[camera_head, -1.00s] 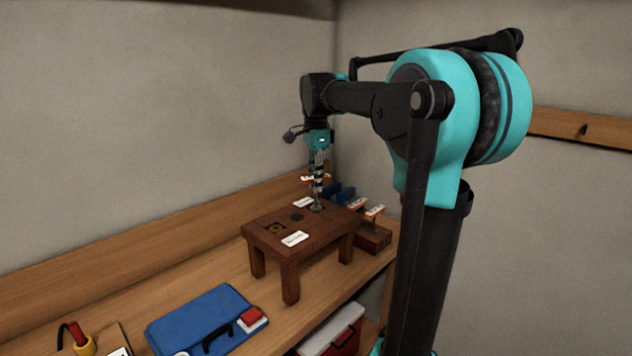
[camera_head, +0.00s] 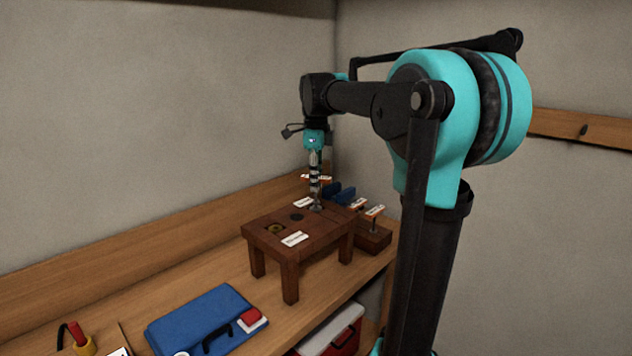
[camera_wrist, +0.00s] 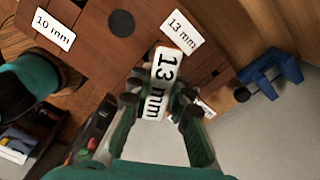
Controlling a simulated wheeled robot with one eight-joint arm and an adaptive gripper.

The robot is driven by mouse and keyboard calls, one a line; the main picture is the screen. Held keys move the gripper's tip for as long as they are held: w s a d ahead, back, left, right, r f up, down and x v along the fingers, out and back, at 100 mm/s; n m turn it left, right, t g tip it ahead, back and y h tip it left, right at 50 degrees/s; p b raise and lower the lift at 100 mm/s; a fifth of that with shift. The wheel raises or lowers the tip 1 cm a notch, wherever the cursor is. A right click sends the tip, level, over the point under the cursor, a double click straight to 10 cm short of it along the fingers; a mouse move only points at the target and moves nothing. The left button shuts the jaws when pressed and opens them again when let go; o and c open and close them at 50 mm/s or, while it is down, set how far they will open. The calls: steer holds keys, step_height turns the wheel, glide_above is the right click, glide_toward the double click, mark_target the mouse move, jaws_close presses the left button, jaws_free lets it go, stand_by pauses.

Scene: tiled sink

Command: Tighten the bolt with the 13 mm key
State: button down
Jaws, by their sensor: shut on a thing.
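My gripper (camera_wrist: 160,105) is shut on the 13 mm key (camera_wrist: 158,82), whose white tag reads "13 mm" in the wrist view. In the head view my gripper (camera_head: 315,172) points down over the far right end of a small dark wooden stand (camera_head: 290,262). The key's lower end seems to meet the stand top, and a bolt there cannot be made out.
A wooden block with other tagged keys (camera_head: 373,240) stands right of the stand. Blue holders (camera_head: 343,193) are behind it. A blue case (camera_head: 205,318) and a red-and-yellow tool (camera_head: 80,340) lie on the bench at front left. A red box with a white lid (camera_head: 335,333) is below.

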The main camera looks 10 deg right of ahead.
steer(key=m, duration=0.6)
steer(key=c, duration=1.2)
jaws_free()
steer(key=shift+r, duration=0.15)
steer(key=shift+r, duration=3.4)
